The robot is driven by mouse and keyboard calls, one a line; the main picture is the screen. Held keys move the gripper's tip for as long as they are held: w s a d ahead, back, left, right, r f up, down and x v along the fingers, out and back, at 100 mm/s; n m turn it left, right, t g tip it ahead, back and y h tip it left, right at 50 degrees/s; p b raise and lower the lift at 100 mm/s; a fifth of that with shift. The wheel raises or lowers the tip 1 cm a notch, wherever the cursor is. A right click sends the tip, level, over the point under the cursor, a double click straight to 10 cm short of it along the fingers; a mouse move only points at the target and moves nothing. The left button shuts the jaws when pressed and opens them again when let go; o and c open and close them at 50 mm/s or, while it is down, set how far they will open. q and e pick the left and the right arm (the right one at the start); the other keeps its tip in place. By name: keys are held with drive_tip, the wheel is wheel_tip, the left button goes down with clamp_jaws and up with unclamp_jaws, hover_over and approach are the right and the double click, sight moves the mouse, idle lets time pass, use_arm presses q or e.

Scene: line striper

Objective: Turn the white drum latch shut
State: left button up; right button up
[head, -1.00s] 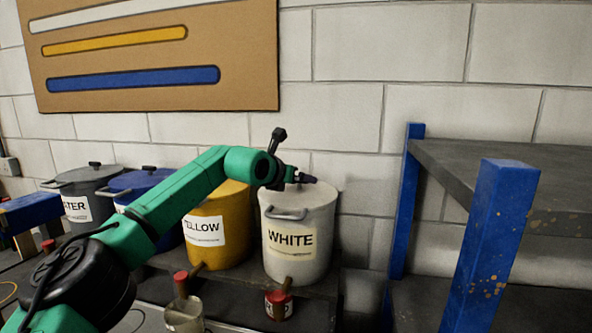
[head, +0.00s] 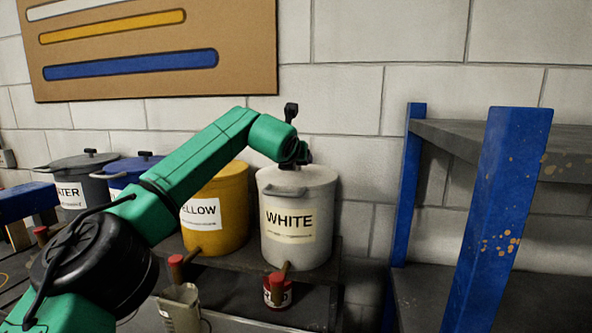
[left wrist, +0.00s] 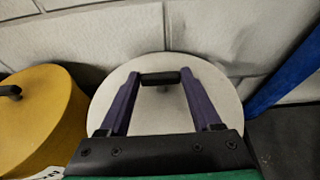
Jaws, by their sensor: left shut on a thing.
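The white drum (head: 300,225), labelled WHITE, stands upright on a low dark shelf in the head view. My left gripper (head: 303,154) points down over its lid. In the left wrist view the pale round lid (left wrist: 105,105) lies below my purple fingers. The black bar of the latch (left wrist: 160,78) lies crosswise between the two fingertips, and my left gripper (left wrist: 161,74) is shut on it, with a finger at each end. In the head view my arm and fingers mostly hide the latch. My right gripper is not in view.
The yellow drum (head: 222,235) stands close to the left, with blue (head: 125,170) and grey (head: 75,165) drums beyond. A blue-posted rack (head: 490,220) stands at the right. A block wall is behind.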

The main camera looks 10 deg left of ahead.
use_arm(q)
drive_tip(key=o, duration=1.4)
drive_tip(key=b+v, duration=0.3)
drive_tip(key=v, duration=0.1)
drive_tip(key=b+v, duration=0.2)
drive_tip(key=shift+s+f+b, duration=0.15)
drive_tip(key=shift+s+b, duration=0.2)
drive_tip(key=shift+s, duration=0.05)
drive_tip(key=v, duration=0.2)
drive_tip(key=b+v, duration=0.1)
drive_tip(key=v, duration=0.2)
drive_tip(key=b+v, duration=0.1)
drive_tip(key=v, duration=0.2)
drive_tip(key=shift+w+r, duration=0.15)
drive_tip(key=shift+r, duration=0.2)
drive_tip(key=shift+w, duration=0.1)
